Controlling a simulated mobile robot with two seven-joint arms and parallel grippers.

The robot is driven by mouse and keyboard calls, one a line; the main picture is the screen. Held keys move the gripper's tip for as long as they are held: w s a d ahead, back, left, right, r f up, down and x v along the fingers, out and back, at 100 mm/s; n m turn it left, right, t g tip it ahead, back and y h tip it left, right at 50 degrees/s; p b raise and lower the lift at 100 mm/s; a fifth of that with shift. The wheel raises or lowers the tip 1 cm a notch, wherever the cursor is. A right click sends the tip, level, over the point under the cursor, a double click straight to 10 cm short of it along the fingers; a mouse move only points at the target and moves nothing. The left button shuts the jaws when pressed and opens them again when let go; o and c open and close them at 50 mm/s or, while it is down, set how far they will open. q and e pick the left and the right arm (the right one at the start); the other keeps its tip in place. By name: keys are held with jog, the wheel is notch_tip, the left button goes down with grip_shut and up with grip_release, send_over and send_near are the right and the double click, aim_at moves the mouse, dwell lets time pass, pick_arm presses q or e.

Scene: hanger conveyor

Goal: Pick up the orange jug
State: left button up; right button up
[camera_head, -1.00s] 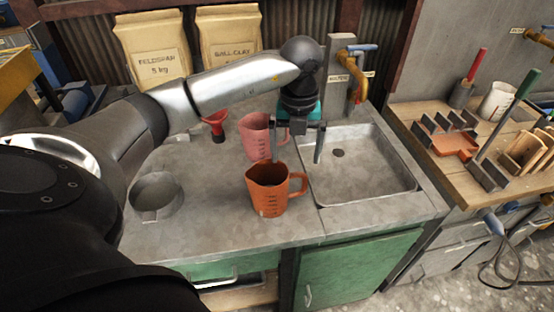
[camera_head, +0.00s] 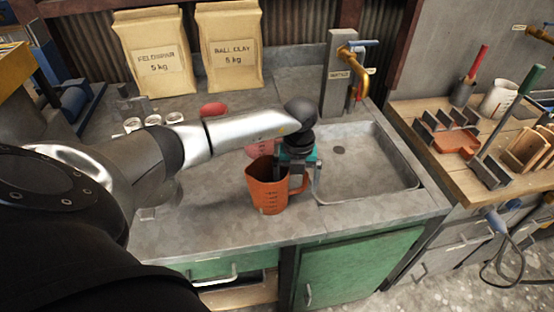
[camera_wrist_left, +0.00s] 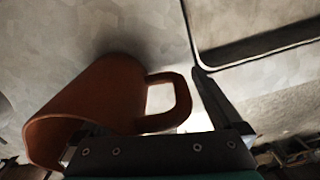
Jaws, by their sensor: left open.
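The orange jug (camera_head: 267,188) stands upright on the grey counter left of the sink, its handle (camera_head: 300,184) toward the right. My left gripper (camera_head: 297,182) is open at the jug's handle side, fingers pointing down. In the left wrist view the jug (camera_wrist_left: 95,95) and its looped handle (camera_wrist_left: 180,100) fill the left and middle. One finger is to the right of the handle. The other is mostly hidden by the jug, and I cannot tell whether it is inside the rim. My right gripper is not in view.
A pink jug (camera_head: 262,147) is close behind, partly covered by my arm. The sink (camera_head: 365,165) with its tap (camera_head: 358,75) lies to the right. Two paper sacks (camera_head: 158,60) stand at the back. The counter front (camera_head: 215,225) is clear.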

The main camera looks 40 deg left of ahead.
pick_arm(q)
grip_shut()
dwell(0.8)
